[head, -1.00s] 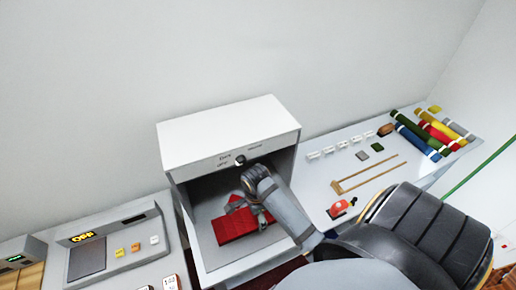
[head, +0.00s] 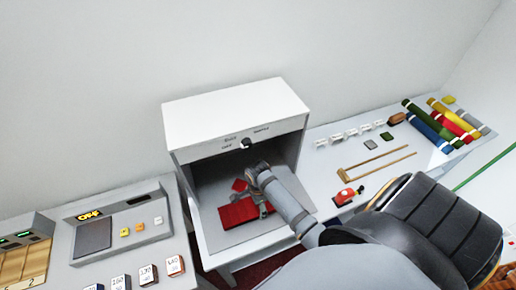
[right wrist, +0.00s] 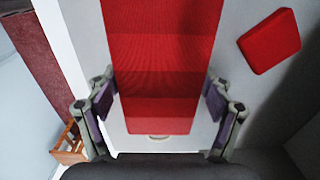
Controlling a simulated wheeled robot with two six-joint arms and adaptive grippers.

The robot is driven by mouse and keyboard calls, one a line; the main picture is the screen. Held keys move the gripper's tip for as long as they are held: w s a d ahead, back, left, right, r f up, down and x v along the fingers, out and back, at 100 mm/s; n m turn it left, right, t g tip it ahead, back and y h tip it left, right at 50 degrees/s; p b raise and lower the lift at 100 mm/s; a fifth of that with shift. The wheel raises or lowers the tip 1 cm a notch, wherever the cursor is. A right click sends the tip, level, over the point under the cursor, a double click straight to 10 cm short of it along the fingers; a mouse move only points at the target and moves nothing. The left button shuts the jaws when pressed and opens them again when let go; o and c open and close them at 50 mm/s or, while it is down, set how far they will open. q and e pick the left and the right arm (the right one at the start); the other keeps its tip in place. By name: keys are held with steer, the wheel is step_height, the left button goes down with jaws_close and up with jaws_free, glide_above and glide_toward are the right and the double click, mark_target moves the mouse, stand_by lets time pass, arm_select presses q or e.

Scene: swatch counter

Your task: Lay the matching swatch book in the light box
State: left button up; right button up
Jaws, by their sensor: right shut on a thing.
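The red swatch book (head: 238,213) lies inside the open-fronted light box (head: 235,120), near the front of its floor. My right gripper (head: 262,203) reaches in through the box opening and is shut on the book. In the right wrist view, the book (right wrist: 162,60) runs between the two fingers (right wrist: 160,108), showing bands of red shades and a pale end. A small square red sample (head: 239,184) lies behind the book on the box floor; it also shows in the right wrist view (right wrist: 270,40). My left gripper is not in view.
A dial (head: 246,144) sits on the box's front top edge. At the left are a grey device (head: 120,225) with buttons and several numbered swatch books (head: 148,274). The right counter holds a wooden frame (head: 375,160), a red tape measure (head: 345,196) and fabric rolls (head: 430,125).

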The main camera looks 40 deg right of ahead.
steer(key=shift+f, duration=0.1)
steer(key=o, duration=1.3)
steer(key=shift+c, duration=0.2)
step_height(320, 180, up, 12)
